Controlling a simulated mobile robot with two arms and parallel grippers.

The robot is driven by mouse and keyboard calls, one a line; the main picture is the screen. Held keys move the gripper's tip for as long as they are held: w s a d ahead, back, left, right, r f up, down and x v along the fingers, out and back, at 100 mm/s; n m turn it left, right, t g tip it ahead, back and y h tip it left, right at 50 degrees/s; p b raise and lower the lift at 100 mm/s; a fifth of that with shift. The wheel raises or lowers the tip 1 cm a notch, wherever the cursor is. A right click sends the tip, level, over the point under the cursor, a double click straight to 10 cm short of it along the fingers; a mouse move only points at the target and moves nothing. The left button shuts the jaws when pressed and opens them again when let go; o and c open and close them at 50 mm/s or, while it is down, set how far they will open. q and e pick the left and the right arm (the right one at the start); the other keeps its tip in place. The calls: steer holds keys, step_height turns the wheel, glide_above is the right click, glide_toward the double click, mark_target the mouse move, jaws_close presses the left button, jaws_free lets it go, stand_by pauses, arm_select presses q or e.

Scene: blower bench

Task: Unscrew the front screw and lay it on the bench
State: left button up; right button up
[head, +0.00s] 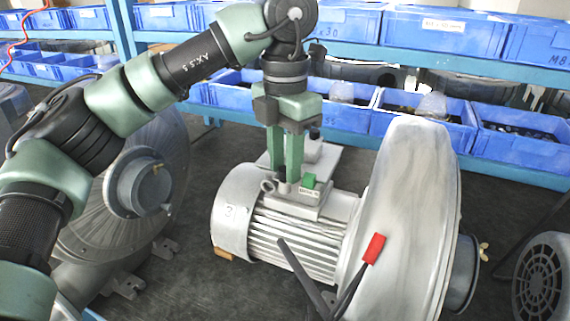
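My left gripper (286,178) points straight down over the terminal box (300,205) on top of the grey motor (300,240). Its two green fingers stand close together with a narrow gap. A small grey round piece, possibly the front screw (284,187), shows at the fingertips. I cannot tell whether the fingers press on it or only stand around it. Its thread and seat are hidden. A green block (309,181) sits just right of the fingertips, and a metal ring (268,186) just left. My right gripper is not in view.
The large pale blower housing (410,210) rises right of the motor. Another blower (125,190) is at left. Blue bins (335,115) line the back. Dark bench (190,270) is bare between the machines.

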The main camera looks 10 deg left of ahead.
arm_select(q)
steer(key=m+p, duration=0.1)
steer(key=m, duration=0.3)
steer(key=shift+r+m, duration=0.1)
steer(key=shift+m, duration=0.3)
steer(key=m+p, duration=0.1)
steer(key=m, duration=0.5)
steer(key=shift+p, duration=0.35)
steer(key=m, duration=0.4)
steer(key=shift+p, duration=0.35)
steer(key=m, duration=0.3)
steer(key=shift+m, duration=0.4)
steer(key=shift+c, duration=0.2)
